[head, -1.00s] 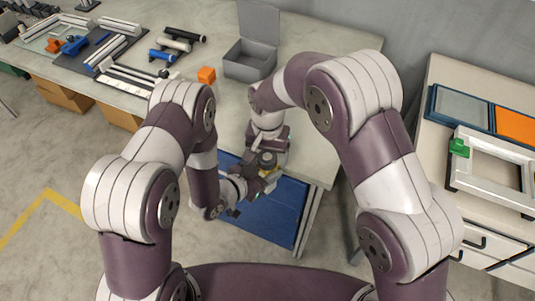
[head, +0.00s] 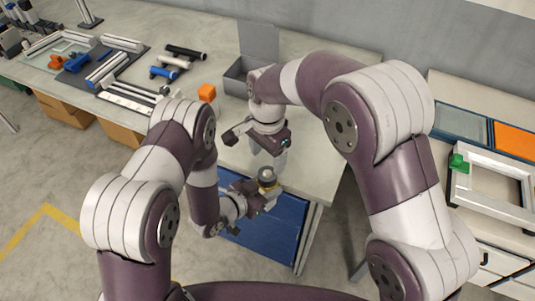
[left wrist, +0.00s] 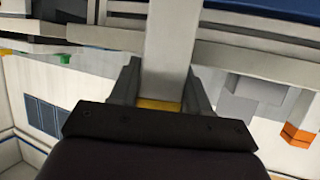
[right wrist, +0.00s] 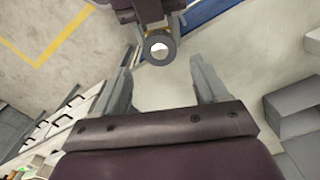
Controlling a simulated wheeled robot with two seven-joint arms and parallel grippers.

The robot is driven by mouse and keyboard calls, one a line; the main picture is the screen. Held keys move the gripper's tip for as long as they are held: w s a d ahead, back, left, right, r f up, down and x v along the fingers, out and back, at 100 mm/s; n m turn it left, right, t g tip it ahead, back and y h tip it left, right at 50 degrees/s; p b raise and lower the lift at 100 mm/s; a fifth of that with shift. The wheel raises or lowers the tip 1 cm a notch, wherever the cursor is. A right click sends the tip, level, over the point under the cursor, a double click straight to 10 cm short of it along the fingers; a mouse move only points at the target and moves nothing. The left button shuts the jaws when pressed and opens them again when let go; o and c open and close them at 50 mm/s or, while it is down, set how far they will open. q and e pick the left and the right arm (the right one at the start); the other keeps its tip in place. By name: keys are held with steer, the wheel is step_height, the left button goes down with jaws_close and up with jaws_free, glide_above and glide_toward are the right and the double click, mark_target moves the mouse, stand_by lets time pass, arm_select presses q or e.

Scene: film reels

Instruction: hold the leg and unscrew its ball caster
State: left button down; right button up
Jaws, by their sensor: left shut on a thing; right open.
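My left gripper (head: 264,194) is shut on the leg. In the left wrist view the leg (left wrist: 170,50) is a pale grey bar standing between my left fingers (left wrist: 160,95), with a yellow patch by them. The ball caster (head: 267,173) is at the leg's upper end, just above my left gripper. In the right wrist view the caster (right wrist: 159,49) is a dark ring around a white ball, beyond my fingertips. My right gripper (head: 268,157) is open and empty above the caster, fingers downward. In the right wrist view nothing is between its fingers (right wrist: 163,85).
The workbench (head: 315,160) carries an open grey box (head: 246,72), an orange block (head: 207,92) and several tubes and handles. A blue panel (head: 262,232) is below its front edge. At right, a second bench holds a pale frame (head: 487,185) with a green clip.

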mark_target(268, 173)
step_height(268, 173, down, 7)
steer(key=shift+f, duration=0.2)
steer(key=c, duration=1.1)
steer(key=shift+o, duration=0.2)
steer(key=n, duration=0.9)
steer(key=shift+n, duration=0.4)
steer(key=o, duration=1.2)
steer(key=shift+c, duration=0.2)
